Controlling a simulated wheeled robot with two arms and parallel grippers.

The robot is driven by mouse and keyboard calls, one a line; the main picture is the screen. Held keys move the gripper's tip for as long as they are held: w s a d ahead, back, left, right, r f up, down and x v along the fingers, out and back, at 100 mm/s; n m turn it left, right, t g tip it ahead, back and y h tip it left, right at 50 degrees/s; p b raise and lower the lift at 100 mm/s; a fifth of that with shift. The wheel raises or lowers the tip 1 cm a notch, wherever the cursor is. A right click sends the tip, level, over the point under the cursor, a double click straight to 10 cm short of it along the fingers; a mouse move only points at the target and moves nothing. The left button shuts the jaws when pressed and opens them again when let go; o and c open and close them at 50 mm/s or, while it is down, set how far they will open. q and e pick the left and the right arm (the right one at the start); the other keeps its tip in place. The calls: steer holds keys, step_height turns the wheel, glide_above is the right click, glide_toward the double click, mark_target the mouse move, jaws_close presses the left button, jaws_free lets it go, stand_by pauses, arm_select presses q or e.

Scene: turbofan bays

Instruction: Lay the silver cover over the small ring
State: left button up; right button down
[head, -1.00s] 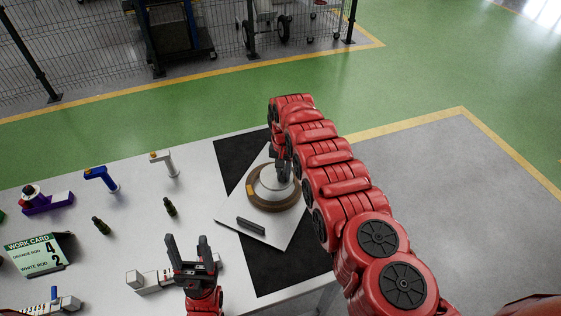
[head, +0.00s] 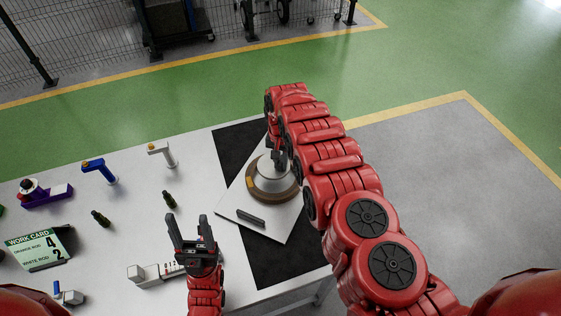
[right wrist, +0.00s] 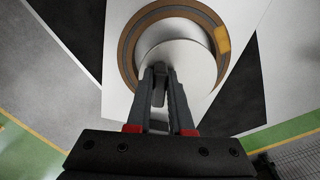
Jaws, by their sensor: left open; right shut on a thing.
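The silver cover (head: 267,181) is a pale round piece above the brown ring (head: 254,194), which carries an orange mark. The ring lies on a white plate (head: 285,226). My right gripper (head: 277,158) is shut on the cover's grey knob. In the right wrist view the fingertips (right wrist: 160,72) pinch this knob, and the cover (right wrist: 180,52) appears inside the ring's outline (right wrist: 127,45), off-centre. I cannot tell whether the cover touches the ring. My left gripper (head: 190,224) is open and empty over the table's front. No separate smaller ring shows; the cover may hide it.
A black bar (head: 250,218) lies on the plate, and a black mat (head: 272,268) is under it. To the left are a work card (head: 38,246), dark bottles (head: 169,200), a blue-topped stand (head: 100,170), a white stand (head: 162,154) and a purple holder (head: 45,195).

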mark_target(281, 162)
step_height(281, 162, down, 2)
steer(key=shift+b, duration=0.7)
steer(key=shift+f+b, duration=1.75)
steer(key=shift+f, duration=0.5)
steer(key=shift+f+b, duration=0.35)
steer(key=c, duration=0.7)
jaws_free()
steer(key=shift+c, duration=0.2)
step_height(281, 162, up, 8)
steer(key=p, duration=0.4)
steer(key=shift+p, duration=0.4)
step_height(281, 162, up, 10)
steer(key=shift+f, duration=0.25)
